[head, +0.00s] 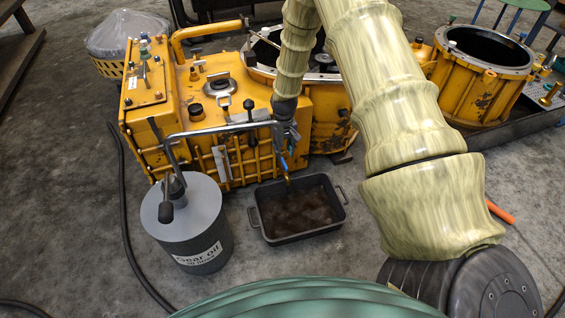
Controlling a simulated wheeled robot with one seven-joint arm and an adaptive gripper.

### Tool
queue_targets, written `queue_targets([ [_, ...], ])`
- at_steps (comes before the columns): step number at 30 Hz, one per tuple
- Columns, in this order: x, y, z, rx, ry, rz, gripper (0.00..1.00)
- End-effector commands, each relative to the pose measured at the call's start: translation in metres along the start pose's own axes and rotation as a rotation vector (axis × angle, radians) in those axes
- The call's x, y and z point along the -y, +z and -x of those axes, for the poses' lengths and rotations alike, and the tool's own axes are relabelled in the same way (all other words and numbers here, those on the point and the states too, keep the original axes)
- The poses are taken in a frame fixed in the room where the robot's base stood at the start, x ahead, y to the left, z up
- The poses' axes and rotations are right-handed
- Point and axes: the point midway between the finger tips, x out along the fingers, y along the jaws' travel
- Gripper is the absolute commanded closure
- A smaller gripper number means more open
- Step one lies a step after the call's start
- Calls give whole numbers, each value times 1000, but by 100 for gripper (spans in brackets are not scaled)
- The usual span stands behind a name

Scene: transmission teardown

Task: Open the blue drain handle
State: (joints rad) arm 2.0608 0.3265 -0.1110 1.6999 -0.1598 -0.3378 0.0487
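The blue drain handle (284,163) is a small blue spot low on the front of the yellow transmission housing (320,110), above the dark drain pan (296,236). A short brass-coloured part or thin stream (288,183) shows just below it; I cannot tell which. Brown liquid appears to lie in the pan. My gripper (289,148) points down at the end of my sleeved arm, directly above the handle. It is small and dark here, so I cannot tell whether its fingers are open or touch the handle.
A grey gear oil drum (190,222) with a long metal lever (225,129) stands left of the pan. A black hose (124,215) runs along the floor at left. An open yellow casing (482,75) stands at right. An orange-handled tool (501,212) lies on the concrete floor.

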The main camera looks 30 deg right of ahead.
Motion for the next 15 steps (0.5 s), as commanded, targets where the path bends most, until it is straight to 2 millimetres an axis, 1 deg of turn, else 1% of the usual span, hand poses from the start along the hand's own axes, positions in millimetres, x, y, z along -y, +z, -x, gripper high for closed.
queue_targets([
  [1,-1,0,-13,1,0,-1,66],
  [6,-1,1,-39,2,-1,-1,66],
  [12,0,0,-58,0,0,-1,66],
  [15,1,0,-62,0,0,0,66],
])
